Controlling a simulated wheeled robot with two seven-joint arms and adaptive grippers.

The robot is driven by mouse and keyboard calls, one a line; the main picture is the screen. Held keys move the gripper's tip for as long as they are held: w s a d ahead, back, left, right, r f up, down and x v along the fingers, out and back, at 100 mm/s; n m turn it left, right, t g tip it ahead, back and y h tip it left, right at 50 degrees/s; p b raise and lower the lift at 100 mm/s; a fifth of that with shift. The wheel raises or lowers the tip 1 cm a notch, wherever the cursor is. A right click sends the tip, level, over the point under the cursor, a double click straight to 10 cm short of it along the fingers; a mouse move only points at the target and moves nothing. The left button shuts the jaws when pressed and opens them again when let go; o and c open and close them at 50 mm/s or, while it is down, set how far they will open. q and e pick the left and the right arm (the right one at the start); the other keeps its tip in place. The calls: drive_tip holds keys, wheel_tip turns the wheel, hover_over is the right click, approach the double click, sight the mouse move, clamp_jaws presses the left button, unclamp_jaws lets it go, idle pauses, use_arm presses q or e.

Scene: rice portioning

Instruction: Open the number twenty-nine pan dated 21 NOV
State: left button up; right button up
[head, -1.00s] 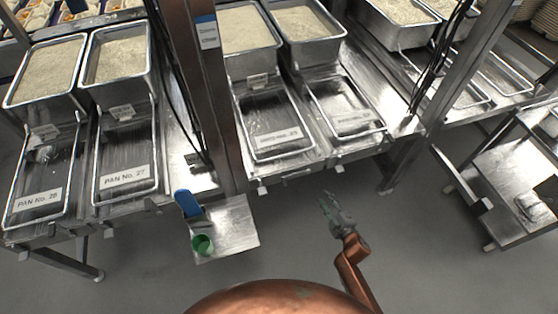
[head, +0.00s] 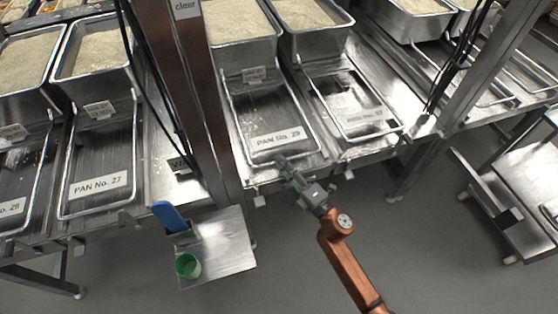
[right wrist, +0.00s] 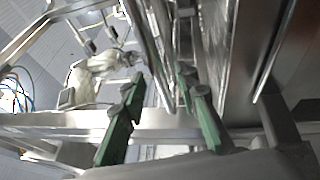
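The panel labelled PAN No. 29 (head: 278,140) lies in front of a deep metal pan (head: 240,52) of pale grain, in the middle of the head view. A bent wire handle frame (head: 232,125) runs round the panel. A small tag (head: 254,75) hangs on the pan's front; its date is too small to read. My right gripper (head: 284,166) is at the front edge of this panel, close to the wire frame's front bar. The right wrist view shows its two green fingers (right wrist: 160,82) apart, with metal bars beyond them. I cannot tell whether they touch the bar. My left gripper is out of view.
A neighbouring panel (head: 366,117) lies to the right, and PAN No. 27 (head: 97,185) to the left beyond a dark upright post (head: 180,90). A small shelf (head: 225,250) with a blue-handled tool (head: 170,216) and green cup (head: 187,266) juts out below. The floor at front is clear.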

drive_tip(key=shift+x, duration=0.85)
drive_tip(key=shift+c, duration=0.4)
clamp_jaws()
